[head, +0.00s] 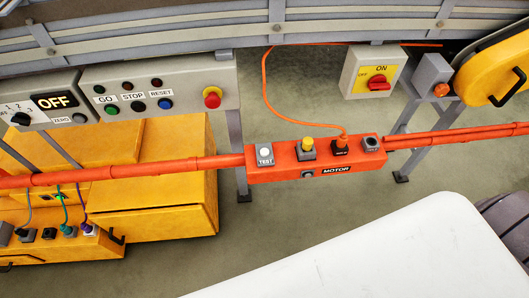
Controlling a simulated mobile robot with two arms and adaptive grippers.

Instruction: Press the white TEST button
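The white TEST button (264,152) sits on a dark square base at the left end of the orange MOTOR box (315,158). The word TEST is on a label just under it. The box hangs along an orange conduit in the middle of the head view. To the right of the button on the same box are a yellow button (308,146), a plugged orange cable connector (341,146) and a dark round socket (370,142). Nothing covers the TEST button. Neither of my grippers shows in this view.
A grey panel (160,85) with GO, STOP, RESET and a red mushroom button (212,97) hangs upper left. An ON/OFF switch box (372,72) is upper right. Yellow cabinets (165,195) stand left. A white surface (400,255) fills the lower right. An orange cable (265,90) loops above the box.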

